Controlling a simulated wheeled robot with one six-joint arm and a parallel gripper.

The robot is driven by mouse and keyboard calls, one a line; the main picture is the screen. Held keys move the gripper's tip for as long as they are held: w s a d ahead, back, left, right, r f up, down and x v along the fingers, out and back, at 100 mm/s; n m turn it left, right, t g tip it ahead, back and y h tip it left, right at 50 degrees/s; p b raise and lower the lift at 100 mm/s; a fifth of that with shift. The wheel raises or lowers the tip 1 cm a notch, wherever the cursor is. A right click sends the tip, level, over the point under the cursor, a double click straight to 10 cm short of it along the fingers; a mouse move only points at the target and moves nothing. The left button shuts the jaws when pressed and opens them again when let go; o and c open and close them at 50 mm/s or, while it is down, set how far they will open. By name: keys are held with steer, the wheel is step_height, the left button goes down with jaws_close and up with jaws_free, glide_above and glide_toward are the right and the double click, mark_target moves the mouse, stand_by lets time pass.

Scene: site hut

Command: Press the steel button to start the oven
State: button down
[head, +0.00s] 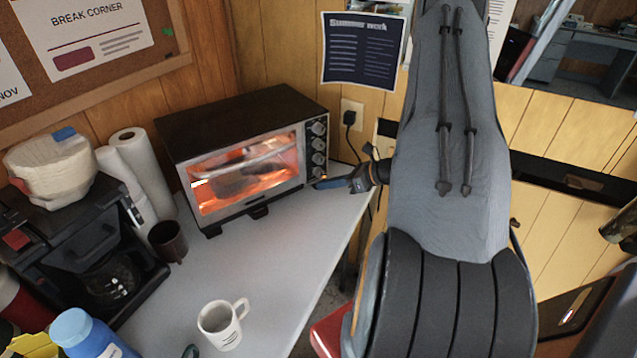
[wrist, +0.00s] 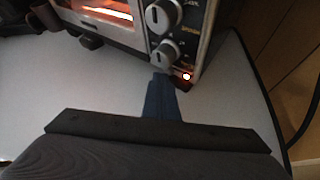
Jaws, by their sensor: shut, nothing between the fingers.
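The toaster oven (head: 245,150) stands on the grey counter with its inside glowing orange. Its control panel (head: 317,148) at the right has a column of knobs, which also show in the wrist view (wrist: 165,52). A small bright light with a red glow (wrist: 186,76) shows low on the panel. I cannot make out the steel button for certain; the fingertips may cover it. My gripper (head: 322,184) is shut and empty, its blue fingers pointing at the panel's lower end. In the wrist view its tips (wrist: 162,80) are just below the lowest visible knob; contact cannot be told.
A white mug (head: 222,324) stands near the counter's front. A dark cup (head: 168,241), paper rolls (head: 140,170) and a coffee maker (head: 85,250) are at the left. A plugged cord (head: 349,118) hangs behind my gripper. The counter before the oven is clear.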

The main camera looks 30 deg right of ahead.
steer(key=shift+s, duration=0.75)
steer(key=shift+s+d+p, duration=0.1)
steer(key=shift+s+p, duration=0.7)
steer(key=shift+s, duration=1.7)
steer(key=a+r+n+g, duration=0.1)
steer(key=a, duration=0.1)
steer(key=a+r+n+g, duration=0.1)
steer(key=a+n, duration=0.1)
steer(key=a, duration=0.1)
steer(key=a+r+n+g+y, duration=0.1)
steer(key=a+r, duration=0.1)
steer(key=shift+s+a+n, duration=0.2)
steer(key=shift+a+n, duration=0.1)
steer(key=shift+n, duration=0.1)
steer(key=s+a+r+n+g+h, duration=0.2)
steer(key=s+a+r+n+h, duration=0.2)
steer(key=n, duration=0.9)
steer(key=s+a+r+n+g+h, duration=0.3)
steer(key=s+a+r+n, duration=0.4)
steer(key=a+r+n, duration=0.6)
steer(key=shift+s+a+h, duration=0.4)
steer(key=shift+a+h, duration=0.25)
steer(key=shift+h, duration=0.25)
